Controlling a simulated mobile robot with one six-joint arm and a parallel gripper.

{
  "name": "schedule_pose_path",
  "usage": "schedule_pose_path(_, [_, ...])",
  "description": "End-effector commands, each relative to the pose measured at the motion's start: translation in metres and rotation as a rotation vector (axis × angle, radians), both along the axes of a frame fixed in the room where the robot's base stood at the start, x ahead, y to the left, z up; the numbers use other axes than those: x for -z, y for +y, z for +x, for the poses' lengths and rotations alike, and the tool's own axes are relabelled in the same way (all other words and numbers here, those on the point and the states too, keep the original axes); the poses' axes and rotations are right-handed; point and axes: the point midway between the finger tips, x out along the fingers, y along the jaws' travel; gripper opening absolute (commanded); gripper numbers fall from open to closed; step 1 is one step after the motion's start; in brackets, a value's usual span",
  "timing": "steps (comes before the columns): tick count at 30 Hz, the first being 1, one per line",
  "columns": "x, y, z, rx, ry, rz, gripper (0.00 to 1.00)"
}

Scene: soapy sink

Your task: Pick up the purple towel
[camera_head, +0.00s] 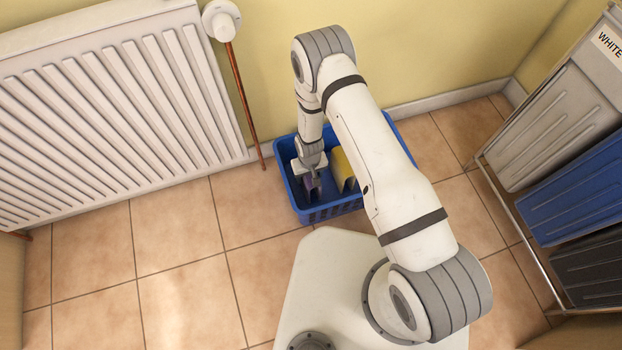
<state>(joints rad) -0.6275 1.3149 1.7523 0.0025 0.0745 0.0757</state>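A small part of the purple towel (307,188) shows inside a blue crate (328,212) on the floor against the wall. My gripper (313,188) points down into the crate at the purple towel, and its fingers overlap the towel in this view. The fingers are small and partly hide the towel. I cannot tell whether they are open or shut, or whether they touch it.
A yellow item (342,168) stands in the crate just right of my gripper. A white radiator (110,110) is on the wall at left. A rack with white, blue and black bins (575,190) stands at right. The tiled floor (180,290) at front left is clear.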

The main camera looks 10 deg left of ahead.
Motion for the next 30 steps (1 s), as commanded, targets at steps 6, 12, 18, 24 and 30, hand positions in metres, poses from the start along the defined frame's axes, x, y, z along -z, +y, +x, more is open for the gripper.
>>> schedule_pose_path(6, [0.000,0.000,0.000,-0.001,0.000,0.000,0.41])
schedule_pose_path(12, [0.000,0.000,0.000,-0.001,0.000,0.000,0.24])
schedule_pose_path(18, [0.000,0.001,0.000,-0.001,0.000,0.000,0.20])
schedule_pose_path(24, [-0.014,0.001,0.001,-0.001,-0.003,0.002,0.20])
schedule_pose_path(30, [-0.056,0.001,0.001,-0.002,-0.003,0.002,0.20])
